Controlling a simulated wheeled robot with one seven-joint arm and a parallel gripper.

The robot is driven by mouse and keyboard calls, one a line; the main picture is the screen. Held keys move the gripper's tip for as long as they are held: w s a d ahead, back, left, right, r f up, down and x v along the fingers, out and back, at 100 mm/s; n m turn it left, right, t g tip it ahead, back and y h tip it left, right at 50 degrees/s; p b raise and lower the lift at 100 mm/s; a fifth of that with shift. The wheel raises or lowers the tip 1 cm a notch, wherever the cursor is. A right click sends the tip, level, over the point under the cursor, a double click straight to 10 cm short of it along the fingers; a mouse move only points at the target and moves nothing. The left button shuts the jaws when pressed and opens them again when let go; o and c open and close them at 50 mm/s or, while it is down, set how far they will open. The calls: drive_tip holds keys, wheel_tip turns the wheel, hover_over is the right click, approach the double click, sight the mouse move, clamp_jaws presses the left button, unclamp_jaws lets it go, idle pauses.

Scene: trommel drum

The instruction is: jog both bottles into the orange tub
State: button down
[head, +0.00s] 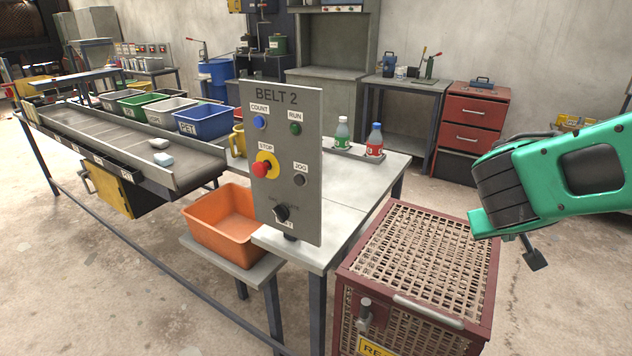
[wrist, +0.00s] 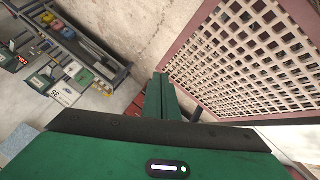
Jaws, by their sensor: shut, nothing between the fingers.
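Two bottles stand upright on a grey tray (head: 352,152) on the table behind the panel: one with a green label (head: 342,133) and one with a red label and blue cap (head: 375,141). The orange tub (head: 209,238) sits on a low stand below the belt's end; the part I see inside is empty. The BELT 2 panel (head: 306,145) has a JOG button (head: 299,180), a red STOP button (head: 261,169), a blue COUNT button, a green RUN button and a black knob (head: 281,213). My gripper (head: 534,256) is shut and empty, right of the panel; its fingers show in the wrist view (wrist: 159,92).
A red-framed mesh crate (head: 420,260) stands between the panel and my gripper. A red drawer cabinet (head: 470,125) is behind.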

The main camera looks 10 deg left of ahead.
drive_tip(key=w+a+r+n+t, duration=0.1)
drive_tip(key=w+a+n+t, duration=0.25)
drive_tip(key=a, duration=0.65)
drive_tip(key=n+t+y, duration=0.5)
drive_tip(key=n+y, duration=0.2)
drive_tip(key=y, duration=0.1)
approach(299, 180)
drive_tip(key=w+d+f, duration=0.3)
drive_tip(key=w+d, duration=0.1)
drive_tip(key=d, duration=0.1)
drive_tip(key=s+a+n+y, duration=0.3)
drive_tip(key=s+a, duration=0.3)
drive_tip(key=a, duration=0.4)
drive_tip(key=shift+s+a+r+y, duration=0.4)
drive_tip(key=shift+r+y, duration=0.05)
drive_tip(key=shift+y, duration=0.25)
drive_tip(key=shift+w+n, duration=0.1)
drive_tip(key=shift+n, duration=0.15)
drive_tip(key=w+d, duration=0.3)
drive_tip(key=w, duration=0.5)
drive_tip(key=shift+d, duration=0.25)
